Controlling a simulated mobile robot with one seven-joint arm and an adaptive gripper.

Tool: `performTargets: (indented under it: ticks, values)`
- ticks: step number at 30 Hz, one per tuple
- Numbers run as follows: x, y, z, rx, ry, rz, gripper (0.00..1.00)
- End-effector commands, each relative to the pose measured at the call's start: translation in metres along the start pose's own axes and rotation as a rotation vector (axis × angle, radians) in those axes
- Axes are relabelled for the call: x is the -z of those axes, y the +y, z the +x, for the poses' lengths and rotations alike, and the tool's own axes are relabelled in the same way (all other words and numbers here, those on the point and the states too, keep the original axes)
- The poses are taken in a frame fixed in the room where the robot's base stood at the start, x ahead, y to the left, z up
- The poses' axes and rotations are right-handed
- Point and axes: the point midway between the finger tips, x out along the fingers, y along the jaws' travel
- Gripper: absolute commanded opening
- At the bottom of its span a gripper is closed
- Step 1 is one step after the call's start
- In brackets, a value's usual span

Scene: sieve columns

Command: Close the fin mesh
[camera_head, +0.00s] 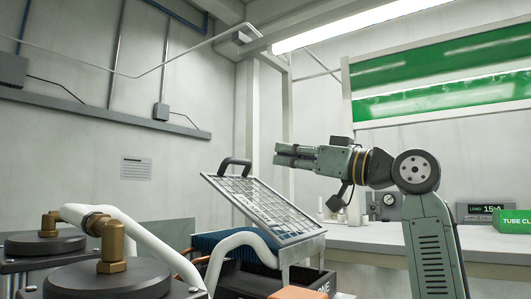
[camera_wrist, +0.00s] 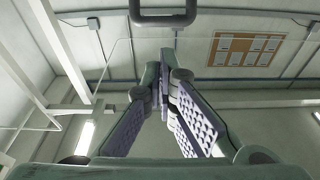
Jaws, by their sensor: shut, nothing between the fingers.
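The fin mesh (camera_head: 262,208) is a framed grid panel with a black handle (camera_head: 235,162) on its upper edge. It stands tilted open in the head view, its handle edge raised at the upper left and its lower edge at the right on the metal housing. Blue fins (camera_head: 207,241) show beneath it. My gripper (camera_head: 278,155) is level, above and right of the handle and apart from it. Its fingers are together and empty, also in the wrist view (camera_wrist: 167,58), where a dark handle bar (camera_wrist: 163,17) shows at the top edge.
White hoses (camera_head: 228,245) and black round caps with brass fittings (camera_head: 110,262) crowd the front left. A workbench (camera_head: 370,236) with a gauge box, a load display (camera_head: 485,211) and a green box (camera_head: 512,220) stands at right. The air around my gripper is clear.

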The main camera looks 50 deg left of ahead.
Motion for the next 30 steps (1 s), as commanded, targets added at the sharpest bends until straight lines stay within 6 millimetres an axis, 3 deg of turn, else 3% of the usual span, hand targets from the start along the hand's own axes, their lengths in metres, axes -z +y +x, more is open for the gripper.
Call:
performTargets:
  ticks: [7,10,15,19,22,25,28,30]
  values:
    - [0.003,0.003,-0.023,-0.018,0.006,0.007,0.0]
    - [0.015,0.017,-0.025,-0.106,0.039,0.044,0.0]
    - [0.065,0.059,-0.041,-0.365,0.235,0.129,0.0]
    - [0.111,0.073,-0.061,-0.478,0.45,0.124,0.0]
    - [0.138,0.065,-0.073,-0.472,0.592,0.075,0.0]
    - [0.152,0.047,-0.077,-0.4,0.675,0.008,0.0]
    - [0.148,0.025,-0.072,-0.285,0.675,-0.06,0.0]
    - [0.132,0.011,-0.065,-0.197,0.623,-0.093,0.0]
